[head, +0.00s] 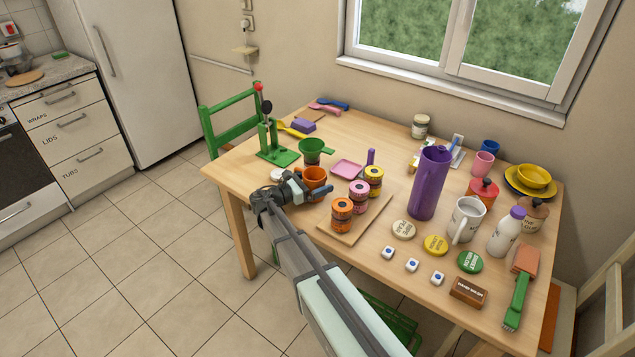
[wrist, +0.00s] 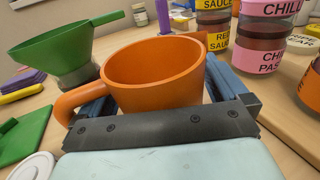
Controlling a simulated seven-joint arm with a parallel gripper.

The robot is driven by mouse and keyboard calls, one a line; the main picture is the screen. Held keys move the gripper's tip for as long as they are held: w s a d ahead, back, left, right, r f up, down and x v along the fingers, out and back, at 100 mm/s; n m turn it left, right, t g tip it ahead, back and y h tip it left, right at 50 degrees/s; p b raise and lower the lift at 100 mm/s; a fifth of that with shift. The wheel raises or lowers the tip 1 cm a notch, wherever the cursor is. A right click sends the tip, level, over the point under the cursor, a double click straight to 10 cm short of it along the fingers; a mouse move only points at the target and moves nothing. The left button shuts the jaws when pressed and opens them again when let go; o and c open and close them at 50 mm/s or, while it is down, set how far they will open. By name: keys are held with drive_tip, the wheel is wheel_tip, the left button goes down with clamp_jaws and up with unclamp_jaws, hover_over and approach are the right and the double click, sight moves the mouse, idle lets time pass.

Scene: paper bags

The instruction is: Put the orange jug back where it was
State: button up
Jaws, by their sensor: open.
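The orange jug (head: 314,176) is near the table's left front edge, upright. In the wrist view the jug (wrist: 155,75) shows its open, empty-looking top, with its handle to the lower left. My gripper (head: 307,190) is open, with its blue fingers on either side of the jug; in the wrist view my gripper (wrist: 160,95) has the jug between its fingers. Whether the fingers touch its wall is hard to tell. The jug's base is hidden behind the gripper.
A green funnel (head: 312,148) stands just behind the jug and a white lid (head: 279,174) lies left of it. Stacked sauce jars (head: 342,212) stand on a wooden board (head: 352,236) to the right. A tall purple pitcher (head: 430,182) stands further right.

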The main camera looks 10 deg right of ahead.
drive_tip(key=v, duration=1.1)
drive_tip(key=shift+s+a, duration=0.15)
drive_tip(key=shift+a, duration=0.2)
